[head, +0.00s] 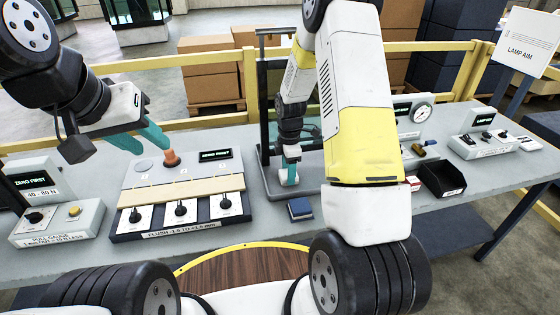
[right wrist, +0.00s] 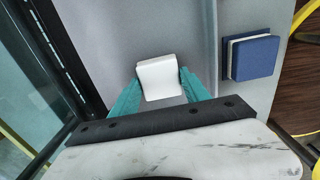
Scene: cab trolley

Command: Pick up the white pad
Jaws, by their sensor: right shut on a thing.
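The white pad (right wrist: 160,77) shows in the right wrist view between the two teal fingers of my right gripper (right wrist: 160,88). The gripper is shut on it, with a finger on each side. In the head view my right gripper (head: 288,177) is low over the grey base of a dark-framed stand; I cannot clearly make out the pad there. My left gripper (head: 150,146) is open and empty, its teal fingers apart above the switch panel, close to an orange peg (head: 171,159).
A blue block with a pale layer (head: 300,208) lies just right of the stand base, also in the right wrist view (right wrist: 254,57). A black bin (head: 442,181) and a gauge box (head: 412,115) stand to the right. The dark upright frame (head: 263,105) rises beside my right gripper.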

